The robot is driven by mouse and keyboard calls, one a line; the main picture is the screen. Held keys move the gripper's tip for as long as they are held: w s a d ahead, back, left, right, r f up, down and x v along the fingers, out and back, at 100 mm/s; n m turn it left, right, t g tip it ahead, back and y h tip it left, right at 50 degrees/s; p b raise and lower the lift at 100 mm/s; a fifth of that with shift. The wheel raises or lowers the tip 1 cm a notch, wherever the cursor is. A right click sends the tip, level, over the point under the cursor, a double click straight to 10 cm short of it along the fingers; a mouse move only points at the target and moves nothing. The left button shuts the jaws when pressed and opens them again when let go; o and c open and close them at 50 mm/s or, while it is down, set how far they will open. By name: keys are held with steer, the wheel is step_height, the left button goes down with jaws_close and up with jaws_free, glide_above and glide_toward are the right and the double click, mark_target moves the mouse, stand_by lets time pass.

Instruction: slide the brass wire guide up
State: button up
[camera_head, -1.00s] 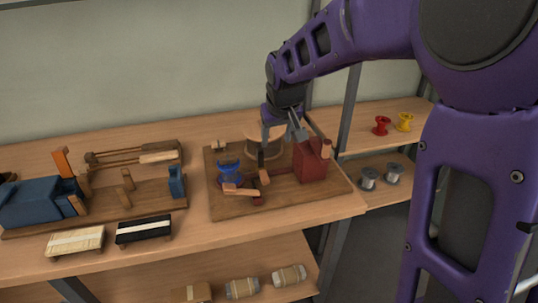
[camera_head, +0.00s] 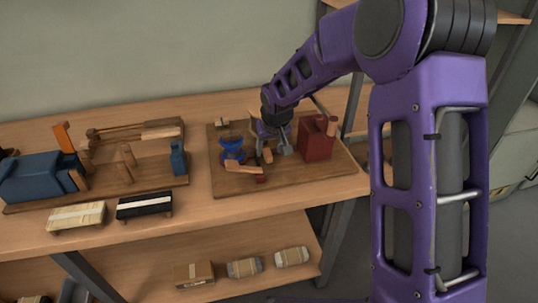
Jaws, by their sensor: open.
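The tufting fixture stands on a wooden board (camera_head: 225,186) on the bench. It has a blue cup-shaped part (camera_head: 232,150) at left, a red block (camera_head: 316,142) at right and an orange-brown handle (camera_head: 243,167) in front. My gripper (camera_head: 273,146) is low over the middle of the board, between the blue part and the red block. Its jaws are open. A small tan piece (camera_head: 267,156) shows just beneath it; I cannot tell whether this is the brass wire guide or whether the jaws are around it. My gripper hides part of the round wooden piece behind.
At left, a second board (camera_head: 110,193) carries a blue machine (camera_head: 38,177) and wooden pegs. A pale brush (camera_head: 76,215) and a black brush (camera_head: 144,206) lie at the bench's front. Wrapped rolls (camera_head: 244,267) and a box (camera_head: 193,274) sit on the lower shelf.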

mark_target(268, 155)
steer(key=shift+x, duration=1.4)
steer(key=shift+c, duration=0.3)
jaws_close()
